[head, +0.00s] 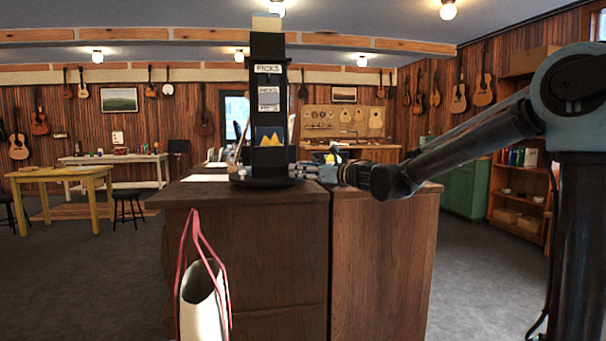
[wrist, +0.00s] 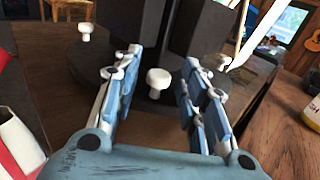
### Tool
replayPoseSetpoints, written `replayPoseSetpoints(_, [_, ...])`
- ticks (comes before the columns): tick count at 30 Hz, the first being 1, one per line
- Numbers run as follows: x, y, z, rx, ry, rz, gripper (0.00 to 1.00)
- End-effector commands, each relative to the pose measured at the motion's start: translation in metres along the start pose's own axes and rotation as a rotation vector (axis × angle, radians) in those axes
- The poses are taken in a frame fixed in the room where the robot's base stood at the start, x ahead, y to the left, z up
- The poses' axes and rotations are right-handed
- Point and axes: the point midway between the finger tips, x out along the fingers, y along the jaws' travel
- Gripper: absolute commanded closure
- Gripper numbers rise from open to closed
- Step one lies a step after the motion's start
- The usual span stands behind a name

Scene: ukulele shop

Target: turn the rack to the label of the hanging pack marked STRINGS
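The rack (head: 268,45) is a black upright tower on a round black base, standing on the wooden counter. The face towards me has a label reading PICKS (head: 268,69), a grey pack (head: 268,98) and a blue pack with a yellow picture (head: 270,137). I see no readable STRINGS label; the other faces are hidden. In the wrist view, white knobs stand out from the base (wrist: 90,62), one (wrist: 158,82) between my fingers and one (wrist: 86,32) further left. My gripper (wrist: 161,62) is open around the nearer knob, with gaps both sides. In the head view, my gripper (head: 308,171) is at the base's right.
The counter (head: 250,240) fills the middle. A white bag with pink handles (head: 203,300) hangs at its front left. White paper (head: 206,178) lies left of the rack. A yellow bottle (wrist: 312,112) stands at the wrist view's right edge.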

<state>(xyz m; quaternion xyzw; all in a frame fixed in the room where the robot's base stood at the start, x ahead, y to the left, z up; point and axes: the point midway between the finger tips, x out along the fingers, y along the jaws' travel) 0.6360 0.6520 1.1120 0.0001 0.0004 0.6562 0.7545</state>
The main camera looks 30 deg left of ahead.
Motion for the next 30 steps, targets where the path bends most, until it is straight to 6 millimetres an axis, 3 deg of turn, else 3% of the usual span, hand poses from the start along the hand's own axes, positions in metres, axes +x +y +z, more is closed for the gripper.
replayPoseSetpoints(8, [-0.021, 0.001, 0.0, 0.0, 0.0, 0.001, 0.61])
replayPoseSetpoints(21, [-0.097, 0.001, -0.001, 0.001, 0.0, 0.0, 0.61])
replayPoseSetpoints(30, [-0.119, 0.001, -0.001, 0.001, 0.0, 0.001, 0.61])
